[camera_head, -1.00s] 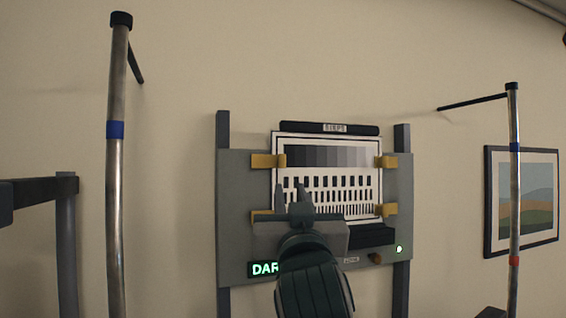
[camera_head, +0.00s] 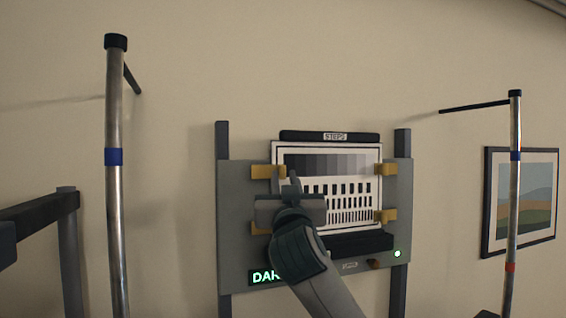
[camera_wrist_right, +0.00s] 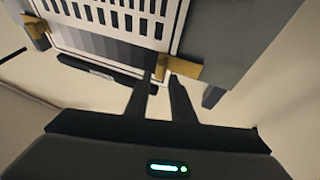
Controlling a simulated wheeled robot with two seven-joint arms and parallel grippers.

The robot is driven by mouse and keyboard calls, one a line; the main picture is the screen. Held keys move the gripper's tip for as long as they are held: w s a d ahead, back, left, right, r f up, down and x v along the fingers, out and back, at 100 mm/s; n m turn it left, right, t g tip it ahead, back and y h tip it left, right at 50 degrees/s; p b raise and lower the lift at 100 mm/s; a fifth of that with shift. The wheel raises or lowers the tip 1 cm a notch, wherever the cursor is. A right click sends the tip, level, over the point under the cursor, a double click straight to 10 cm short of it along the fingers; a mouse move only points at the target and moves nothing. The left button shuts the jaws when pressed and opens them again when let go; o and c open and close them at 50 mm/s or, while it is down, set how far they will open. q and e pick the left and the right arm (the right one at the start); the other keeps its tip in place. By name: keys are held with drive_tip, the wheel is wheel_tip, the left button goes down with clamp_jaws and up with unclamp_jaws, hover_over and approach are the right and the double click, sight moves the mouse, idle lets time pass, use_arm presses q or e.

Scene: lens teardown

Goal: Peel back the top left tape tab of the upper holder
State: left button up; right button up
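The upper holder keeps a black-and-white chart (camera_head: 335,180) on a grey panel (camera_head: 236,205), with yellow tape tabs at its corners. The top left tape tab (camera_head: 264,171) lies flat across the chart's edge; it also shows in the wrist view (camera_wrist_right: 185,68). My right gripper (camera_head: 284,177) is in front of the chart's left side, its fingertips beside the tab's right end. In the wrist view its two fingers (camera_wrist_right: 164,78) are apart and overlap the tab; I cannot tell whether they touch it. My left gripper does not show.
A black bar labelled STEPS (camera_head: 330,136) is above the chart, and a dark ledge (camera_head: 360,243) is below. The top right tab (camera_head: 386,170) and bottom right tab (camera_head: 386,215) lie flat. Metal poles stand left (camera_head: 114,200) and right (camera_head: 514,190).

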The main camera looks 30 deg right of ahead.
sight(282, 172)
drive_tip(key=shift+p+x, duration=0.75)
drive_tip(key=shift+x, duration=1.2)
clamp_jaws()
drive_tip(key=shift+f, duration=0.1)
